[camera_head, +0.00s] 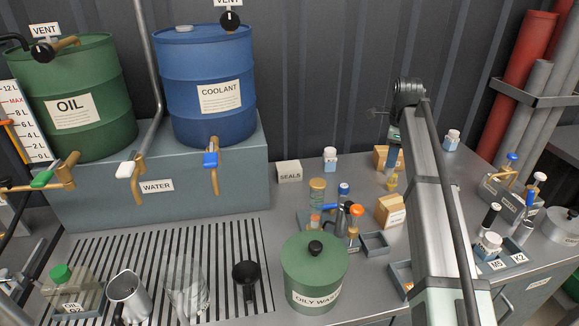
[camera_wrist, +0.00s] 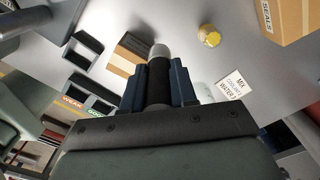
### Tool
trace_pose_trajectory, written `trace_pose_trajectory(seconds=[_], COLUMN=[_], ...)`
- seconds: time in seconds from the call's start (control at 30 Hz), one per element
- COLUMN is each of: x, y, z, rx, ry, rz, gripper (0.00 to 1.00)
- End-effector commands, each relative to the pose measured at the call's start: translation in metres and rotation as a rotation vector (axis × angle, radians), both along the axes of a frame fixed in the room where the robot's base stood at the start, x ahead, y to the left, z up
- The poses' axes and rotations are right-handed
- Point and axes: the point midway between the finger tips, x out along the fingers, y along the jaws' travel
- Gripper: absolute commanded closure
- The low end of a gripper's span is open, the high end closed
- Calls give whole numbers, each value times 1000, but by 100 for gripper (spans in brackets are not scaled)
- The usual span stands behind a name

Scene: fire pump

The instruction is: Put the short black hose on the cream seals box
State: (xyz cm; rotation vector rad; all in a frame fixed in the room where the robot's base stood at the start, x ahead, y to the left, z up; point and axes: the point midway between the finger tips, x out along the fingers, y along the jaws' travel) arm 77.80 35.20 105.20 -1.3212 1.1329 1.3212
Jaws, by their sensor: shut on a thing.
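In the wrist view my gripper (camera_wrist: 159,88) is shut on a dark upright cylinder with a pale grey end, which looks like the short black hose (camera_wrist: 157,70). Its lower part is hidden between the fingers. In the head view my arm crosses the right side, and I cannot make out the held hose.
Between the box and my arm stand small bottles (camera_head: 330,158), a cardboard box (camera_head: 390,211) and a small open tray (camera_head: 375,244). The green oily waste can (camera_head: 312,270) stands in front. A yellow-topped item (camera_wrist: 209,36) is near my gripper.

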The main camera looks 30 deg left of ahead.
Motion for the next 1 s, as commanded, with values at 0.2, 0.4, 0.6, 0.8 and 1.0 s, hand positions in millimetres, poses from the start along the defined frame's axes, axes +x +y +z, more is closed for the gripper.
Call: trace_pose_trajectory(seconds=[0.2, 0.4, 0.6, 0.8, 1.0], x=[5, -5, -22, -38, -45], y=[102, 189, 267, 317, 335], z=[12, 21, 28, 32, 31], rx=[0, 0, 0, 0, 0], ry=[0, 0, 0, 0, 0], rz=[7, 7, 8, 6, 4], gripper=[100, 100, 100, 100, 100])
